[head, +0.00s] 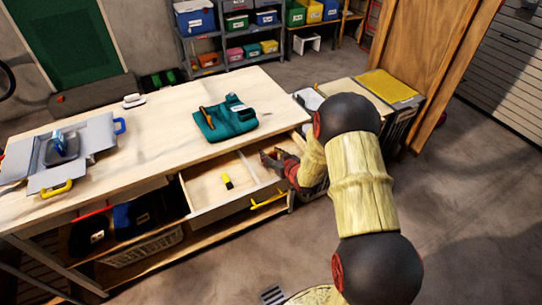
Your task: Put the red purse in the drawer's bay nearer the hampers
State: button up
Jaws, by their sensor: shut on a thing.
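The open drawer (213,211) juts from the front of the workbench, with a divider (248,166) between its left and right bays. The right bay is nearer the hampers (388,88). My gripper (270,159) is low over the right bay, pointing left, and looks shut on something. A small red patch (290,168) shows at the gripper. It may be the red purse, but my arm hides much of it and I cannot make out its outline. I cannot tell whether it touches the drawer floor.
A yellow item (227,181) lies in the left bay. A teal cloth item (226,120) and a grey open case (66,155) are on the workbench (160,140). A wooden panel (430,60) stands behind the hampers. Floor in front is clear.

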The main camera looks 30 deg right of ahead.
jog(key=shift+r, duration=0.1)
jog(key=shift+f, duration=0.2)
jog(key=o, duration=1.2)
jog(key=shift+r, duration=0.1)
